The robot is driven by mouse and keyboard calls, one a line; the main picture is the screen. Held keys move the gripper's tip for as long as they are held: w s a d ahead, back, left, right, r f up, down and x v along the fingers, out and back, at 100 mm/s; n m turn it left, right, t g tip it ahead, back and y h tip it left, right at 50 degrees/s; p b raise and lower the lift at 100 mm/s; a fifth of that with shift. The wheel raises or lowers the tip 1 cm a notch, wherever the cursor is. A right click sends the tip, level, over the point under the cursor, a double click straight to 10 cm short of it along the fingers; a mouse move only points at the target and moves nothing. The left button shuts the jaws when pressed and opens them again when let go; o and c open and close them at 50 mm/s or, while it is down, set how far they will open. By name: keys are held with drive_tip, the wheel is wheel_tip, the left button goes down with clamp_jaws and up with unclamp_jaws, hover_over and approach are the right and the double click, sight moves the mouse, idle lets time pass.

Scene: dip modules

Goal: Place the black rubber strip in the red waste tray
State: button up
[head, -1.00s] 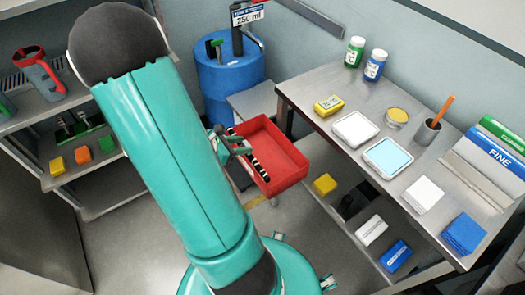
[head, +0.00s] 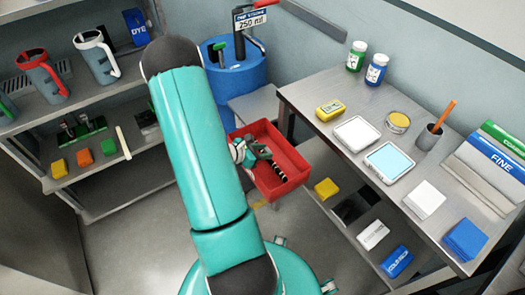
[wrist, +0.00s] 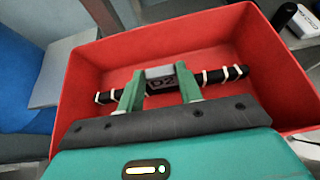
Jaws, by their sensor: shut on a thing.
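The black rubber strip (wrist: 213,78) has white bands and a grey block marked "D2" at its middle. My gripper (wrist: 160,82) is shut on the strip at that block, with one green finger on each side. In the head view, my gripper (head: 257,153) is over the red waste tray (head: 292,154), and the banded lower end of the strip (head: 279,175) shows against the tray's inside. In the wrist view, the strip lies across the tray's opening, within its outline. I cannot tell whether it touches the tray floor. The arm hides part of the tray's left side.
A steel workbench (head: 330,110) with jars, trays and a pen cup stands right of the tray. A blue drum (head: 236,83) stands behind. Shelves with jugs (head: 93,58) and coloured blocks (head: 82,152) are at the left. The floor in front is clear.

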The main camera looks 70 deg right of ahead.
drive_tip(key=shift+f, duration=0.55)
drive_tip(key=o, duration=1)
drive_tip(key=shift+s, duration=0.15)
